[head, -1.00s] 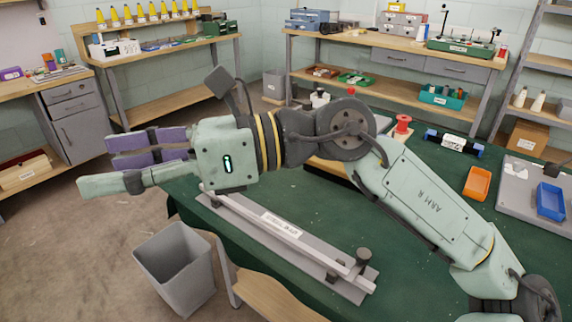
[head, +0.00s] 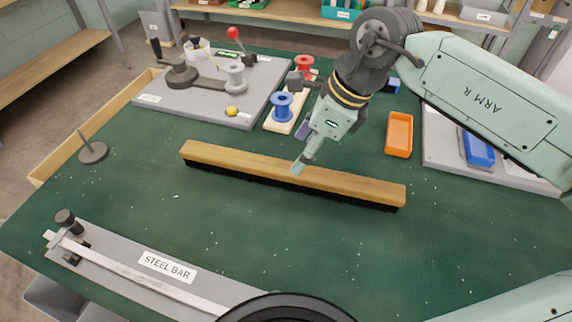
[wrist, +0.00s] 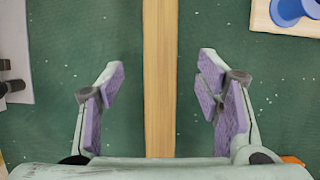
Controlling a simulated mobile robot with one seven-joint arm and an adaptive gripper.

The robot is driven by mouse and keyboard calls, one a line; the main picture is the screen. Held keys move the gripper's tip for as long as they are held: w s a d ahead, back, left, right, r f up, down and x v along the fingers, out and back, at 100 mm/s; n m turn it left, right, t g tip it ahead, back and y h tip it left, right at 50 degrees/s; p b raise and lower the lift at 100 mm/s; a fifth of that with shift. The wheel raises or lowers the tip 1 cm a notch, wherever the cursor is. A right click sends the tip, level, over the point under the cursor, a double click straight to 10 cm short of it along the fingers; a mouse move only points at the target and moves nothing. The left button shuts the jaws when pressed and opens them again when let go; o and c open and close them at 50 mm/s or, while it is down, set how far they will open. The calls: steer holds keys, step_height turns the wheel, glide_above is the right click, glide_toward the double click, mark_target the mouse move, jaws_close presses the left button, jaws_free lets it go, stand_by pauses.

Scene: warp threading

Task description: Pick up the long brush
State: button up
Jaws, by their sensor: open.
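The long brush (head: 250,165) has a light wooden back and dark bristles facing down. It lies across the middle of the green table in the head view. In the wrist view its wooden back (wrist: 159,85) runs vertically between the two purple finger pads. My gripper (head: 300,150) is over the brush near its middle, and also shows in the wrist view (wrist: 158,85). It is open, with one finger on each side of the brush and a gap on both sides. The far finger is partly hidden in the head view.
A blue spool (head: 283,107) on a wooden block and an orange tray (head: 399,134) stand close behind the brush. A grey plate with a crank (head: 200,112) is at back left. A steel bar fixture (head: 150,270) lies in front. A spindle (head: 93,152) stands left.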

mark_target(287, 168)
steer(key=x, duration=0.2)
steer(key=p+x, duration=0.1)
steer(key=x, duration=0.2)
steer(key=p+x, duration=0.1)
steer(key=x, duration=0.2)
steer(key=shift+w+a, duration=0.1)
steer(key=shift+a, duration=0.2)
steer(key=shift+c, duration=0.6)
jaws_close()
